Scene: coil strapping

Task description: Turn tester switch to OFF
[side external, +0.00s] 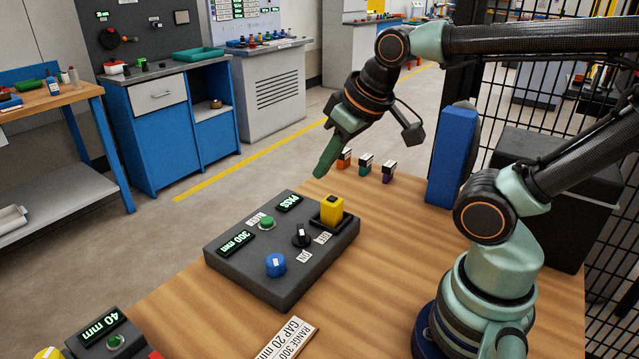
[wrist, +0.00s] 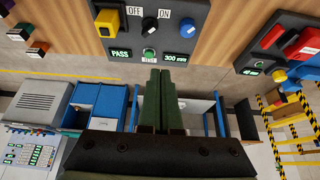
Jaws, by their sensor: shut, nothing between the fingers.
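The tester is a dark grey box (side external: 225,262) on the wooden table in the side view; it also shows at the top of the wrist view (wrist: 205,8). Its switch is a black rotary knob (side external: 301,238) with a white mark, also seen in the wrist view (wrist: 150,24). The OFF label (wrist: 134,11) and ON label (wrist: 165,13) lie on either side of it. I cannot tell surely which label the mark points to. My gripper (side external: 320,174) is shut and empty, raised beyond the tester's far edge, apart from the knob. Its fingers (wrist: 163,72) point toward the green button in the wrist view.
The tester also carries a green button (side external: 267,222), a blue knob (side external: 276,265), a yellow block (side external: 331,209) and displays reading PASS (side external: 289,203) and 300 mm (side external: 236,243). Several small coloured blocks (side external: 365,165) stand behind it. A 40 mm box (side external: 101,331) sits front left.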

